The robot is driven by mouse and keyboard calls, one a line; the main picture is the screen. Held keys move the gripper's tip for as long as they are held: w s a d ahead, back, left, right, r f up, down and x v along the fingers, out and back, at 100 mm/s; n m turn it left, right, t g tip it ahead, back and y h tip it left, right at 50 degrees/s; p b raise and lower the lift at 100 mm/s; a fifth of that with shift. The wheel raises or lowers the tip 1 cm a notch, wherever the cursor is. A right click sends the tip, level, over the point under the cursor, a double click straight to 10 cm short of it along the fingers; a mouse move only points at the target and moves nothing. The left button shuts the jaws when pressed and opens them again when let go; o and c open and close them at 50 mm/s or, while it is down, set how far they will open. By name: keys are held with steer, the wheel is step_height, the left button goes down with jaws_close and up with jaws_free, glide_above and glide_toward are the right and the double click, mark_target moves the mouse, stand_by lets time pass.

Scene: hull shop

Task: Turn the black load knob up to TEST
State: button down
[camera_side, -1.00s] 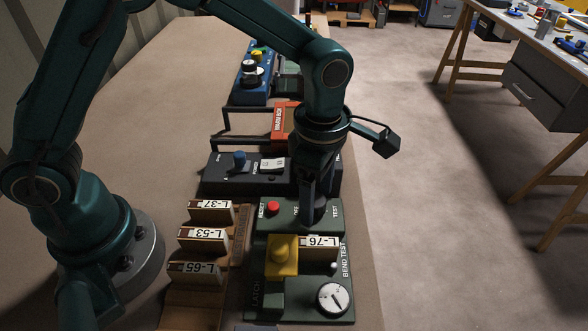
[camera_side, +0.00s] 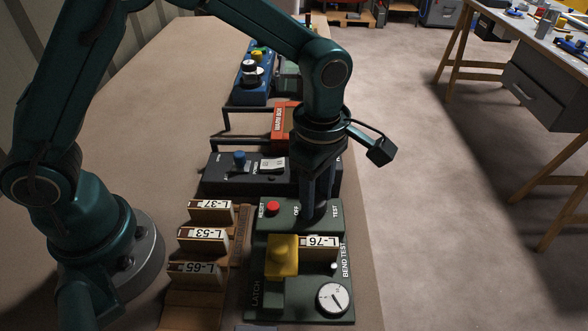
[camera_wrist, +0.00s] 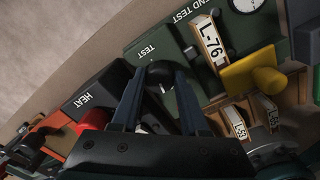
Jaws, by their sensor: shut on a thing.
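The black load knob (camera_wrist: 160,72) shows between the fingertips in the wrist view, with a white pointer line on it. My gripper (camera_wrist: 162,82) is shut on it from above. In the side view my gripper (camera_side: 314,208) points straight down at the green bend test panel (camera_side: 262,310), between the OFF and TEST labels, and its fingers mostly hide the knob. The TEST label (camera_wrist: 146,54) lies beside the knob in the wrist view. The exact pointer direction against the labels is hard to tell.
A red RESET button (camera_side: 272,208) sits left of my gripper. In front are a yellow latch (camera_side: 282,256), a board tagged L-76 (camera_side: 319,243) and a white dial (camera_side: 333,298). A dark power box (camera_side: 222,180) stands close behind. Tagged blocks (camera_side: 211,211) stand at left.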

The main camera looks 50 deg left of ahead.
steer(key=m, duration=1.4)
steer(key=shift+s+a+m, duration=0.1)
steer(key=shift+m, duration=0.2)
steer(key=m, duration=1.1)
steer(key=shift+a+m, duration=0.1)
steer(key=shift+m, duration=0.2)
steer(key=m, duration=0.3)
steer(key=shift+m, duration=2.1)
